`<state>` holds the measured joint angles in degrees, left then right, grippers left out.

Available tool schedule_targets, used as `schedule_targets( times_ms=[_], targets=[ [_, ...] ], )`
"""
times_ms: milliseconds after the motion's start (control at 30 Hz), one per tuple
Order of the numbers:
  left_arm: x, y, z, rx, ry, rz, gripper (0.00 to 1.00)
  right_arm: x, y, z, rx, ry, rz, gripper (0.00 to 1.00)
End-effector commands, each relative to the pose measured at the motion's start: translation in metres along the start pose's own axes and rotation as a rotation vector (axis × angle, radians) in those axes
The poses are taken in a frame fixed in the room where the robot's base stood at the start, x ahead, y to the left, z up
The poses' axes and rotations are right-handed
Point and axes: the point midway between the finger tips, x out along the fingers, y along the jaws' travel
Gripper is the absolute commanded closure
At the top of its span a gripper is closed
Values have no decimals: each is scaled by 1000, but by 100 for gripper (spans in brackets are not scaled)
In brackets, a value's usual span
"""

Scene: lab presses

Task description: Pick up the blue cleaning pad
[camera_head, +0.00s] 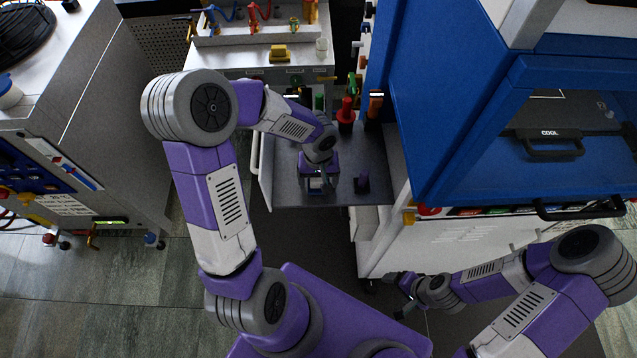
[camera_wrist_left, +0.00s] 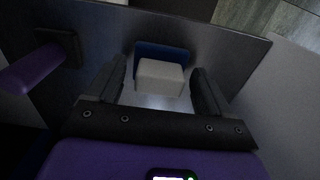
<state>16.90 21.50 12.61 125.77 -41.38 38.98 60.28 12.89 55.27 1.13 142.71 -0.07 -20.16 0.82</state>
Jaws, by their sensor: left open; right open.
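The cleaning pad, a dark blue slab (camera_wrist_left: 178,52) with a pale block (camera_wrist_left: 160,78) on it, sits on the grey tray (camera_wrist_left: 235,60) in the left wrist view. My left gripper (camera_wrist_left: 160,88) is open, its two dark fingers on either side of the pale block with gaps visible. In the head view my left gripper (camera_head: 318,184) points down over the front of the grey tray (camera_head: 345,150), largely hiding the pad. My right gripper (camera_head: 403,292) is open and empty, low at the right, away from the tray.
Red (camera_head: 346,112) and orange-topped (camera_head: 374,105) items stand farther back. A tall blue press (camera_head: 440,100) bounds the right; a white cabinet (camera_head: 75,110) stands left.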

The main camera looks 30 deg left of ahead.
Motion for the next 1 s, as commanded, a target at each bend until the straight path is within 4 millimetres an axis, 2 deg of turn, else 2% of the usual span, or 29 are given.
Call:
schedule_targets(
  times_ms=[67,467,667,767,1000],
  targets=[
    [0,0,0,0,0,0,19,0,0,0,0,0,0,20],
    [-1,0,0,0,0,0,79,0,0,0,0,0,0,20],
    [-6,0,0,-1,2,1,80,-1,-1,0,0,0,0,20],
    [-21,0,-1,-1,4,1,80,-4,-2,0,0,0,0,20],
    [-71,0,-1,-1,5,3,80,-12,-4,0,0,0,0,20]
  ],
)
